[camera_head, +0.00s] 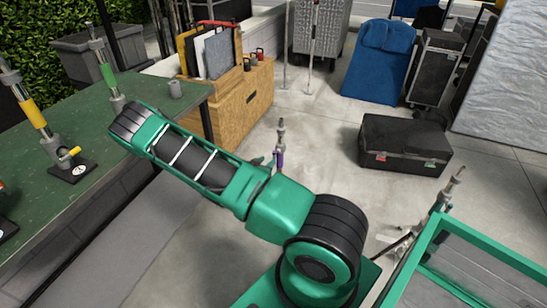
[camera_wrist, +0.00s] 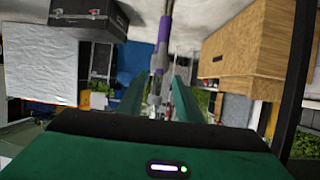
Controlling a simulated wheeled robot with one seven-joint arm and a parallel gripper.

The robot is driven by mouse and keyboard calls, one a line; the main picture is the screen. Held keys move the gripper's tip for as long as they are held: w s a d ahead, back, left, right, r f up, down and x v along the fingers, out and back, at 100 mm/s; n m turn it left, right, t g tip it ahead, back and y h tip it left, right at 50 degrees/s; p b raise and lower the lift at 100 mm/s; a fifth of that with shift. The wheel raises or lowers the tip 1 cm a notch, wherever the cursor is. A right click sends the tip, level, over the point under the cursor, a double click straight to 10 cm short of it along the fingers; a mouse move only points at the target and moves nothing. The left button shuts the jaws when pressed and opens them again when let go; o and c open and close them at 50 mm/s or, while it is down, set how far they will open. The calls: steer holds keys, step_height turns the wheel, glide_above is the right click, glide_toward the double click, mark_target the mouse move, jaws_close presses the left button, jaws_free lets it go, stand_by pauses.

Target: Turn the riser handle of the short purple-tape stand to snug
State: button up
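The short purple-tape stand (camera_head: 280,157) stands on the concrete floor beyond my arm in the head view. Its thin riser and top spigot point up, and its lower part is hidden behind my arm. The wrist view is upside down and shows the purple tape (camera_wrist: 164,29) at the top, with the grey metal riser parts (camera_wrist: 157,62) below it. My gripper (camera_wrist: 157,80) is open, with its two green fingers apart. The riser shows in the gap between them, but I cannot tell how far ahead it is. The riser handle is too small and blurred to make out.
A green table (camera_head: 120,150) at left holds a yellow-tape stand (camera_head: 36,115) and a green-tape stand (camera_head: 107,75). A wooden crate (camera_head: 245,100) stands behind. A black case (camera_head: 405,146) sits at right. A green-framed cart (camera_head: 430,240) is at lower right. Bare floor surrounds the purple-tape stand.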

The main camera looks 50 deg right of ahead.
mark_target(274, 156)
steer(key=x, duration=1.1)
steer(key=shift+w+a+f, duration=0.15)
steer(key=shift+w+f, duration=0.05)
steer(key=shift+f, duration=0.05)
steer(key=shift+c, duration=0.3)
